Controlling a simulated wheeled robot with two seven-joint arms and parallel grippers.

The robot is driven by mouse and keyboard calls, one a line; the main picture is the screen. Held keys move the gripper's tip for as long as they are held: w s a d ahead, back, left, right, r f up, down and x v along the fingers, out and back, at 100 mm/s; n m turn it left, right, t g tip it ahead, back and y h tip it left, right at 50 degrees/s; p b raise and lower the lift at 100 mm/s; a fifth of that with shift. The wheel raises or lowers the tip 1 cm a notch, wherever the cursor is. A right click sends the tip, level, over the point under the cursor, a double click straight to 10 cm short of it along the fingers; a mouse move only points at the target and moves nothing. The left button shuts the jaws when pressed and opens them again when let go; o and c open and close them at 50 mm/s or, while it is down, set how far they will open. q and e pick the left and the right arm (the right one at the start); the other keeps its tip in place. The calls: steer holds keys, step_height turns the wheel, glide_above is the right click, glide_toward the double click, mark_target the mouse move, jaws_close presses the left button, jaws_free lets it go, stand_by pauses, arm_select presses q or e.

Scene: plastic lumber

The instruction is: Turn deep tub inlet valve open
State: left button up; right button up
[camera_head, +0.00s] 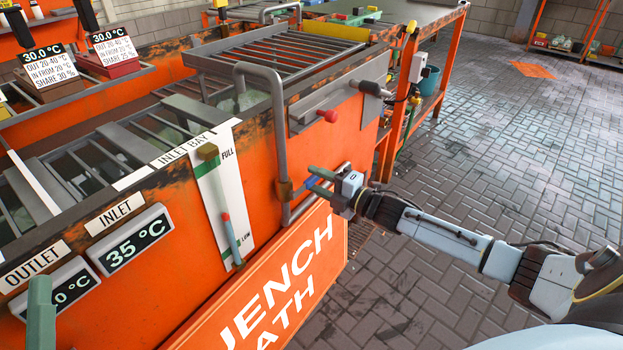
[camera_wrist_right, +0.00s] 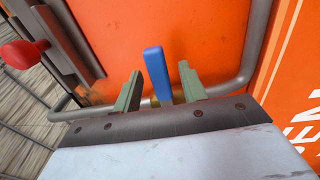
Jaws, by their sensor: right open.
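The inlet valve shows as a blue lever (camera_head: 311,183) by a brass fitting (camera_head: 284,191) on the grey pipe at the tub's orange side. In the right wrist view the blue lever (camera_wrist_right: 157,74) stands between the two green fingers of my right gripper (camera_wrist_right: 160,88), with a gap on each side. My right gripper (camera_head: 322,180) is open around the lever; in the head view its fingers partly cover it. A green finger of my left gripper (camera_head: 41,312) shows at the lower left edge; its jaw opening is not visible.
A red knob (camera_head: 328,116) on a grey bracket sits above the valve. The bent grey pipe (camera_head: 278,130) runs close beside my right gripper. A white level gauge (camera_head: 222,200) and temperature displays (camera_head: 130,240) are to the left. The paved floor (camera_head: 490,150) at right is open.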

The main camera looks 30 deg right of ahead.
jaws_close()
stand_by(0.3)
